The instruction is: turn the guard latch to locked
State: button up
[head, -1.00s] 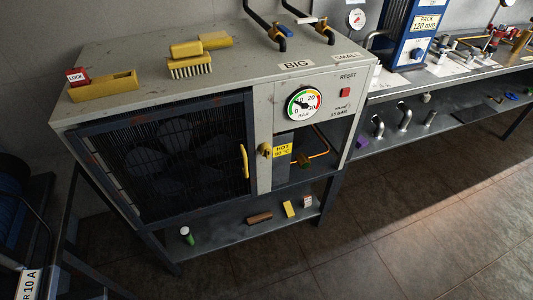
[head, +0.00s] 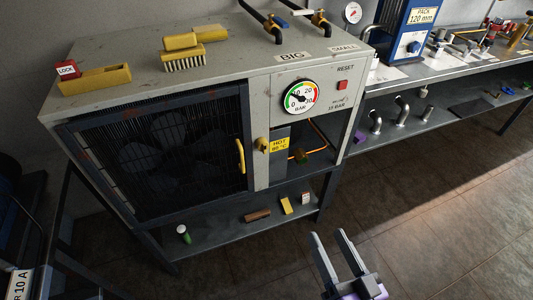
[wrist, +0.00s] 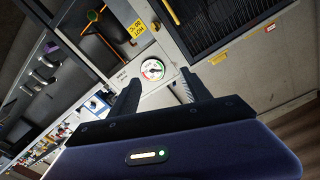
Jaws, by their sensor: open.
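The guard latch (head: 262,144) is a small yellow knob on the grey post right of the mesh guard door (head: 160,155). The door looks shut, with a yellow upright handle (head: 240,156) at its right edge. In the wrist view, turned nearly upside down, the latch (wrist: 155,25) is small near the top, beside the yellow HOT label (wrist: 137,31). Which way the latch is turned I cannot tell. My gripper (head: 328,235) is open and empty, low and right of the latch, in front of the cabinet and well apart from it. Its fingers (wrist: 158,80) point toward the cabinet in the wrist view.
A pressure gauge (head: 301,97) and red reset button (head: 342,85) are on the cabinet front. A brush (head: 184,60), a yellow block and a red LOCK piece (head: 67,72) lie on top. Small items lie on the lower shelf (head: 215,232). The floor (head: 420,220) at right is clear.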

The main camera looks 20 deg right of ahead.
jog(key=w+d+f+m, duration=0.2)
jog(key=w+m, duration=0.4)
jog(key=w, duration=0.5)
jog(key=m+y+b, duration=0.2)
jog(key=m, duration=1.4)
send_near(263, 146)
jog(key=w+f, duration=0.1)
jog(key=w, duration=0.7)
jog(key=shift+w+d+f, duration=0.2)
jog(key=shift+w+d, duration=0.1)
jog(key=shift+w, duration=0.1)
grip_shut()
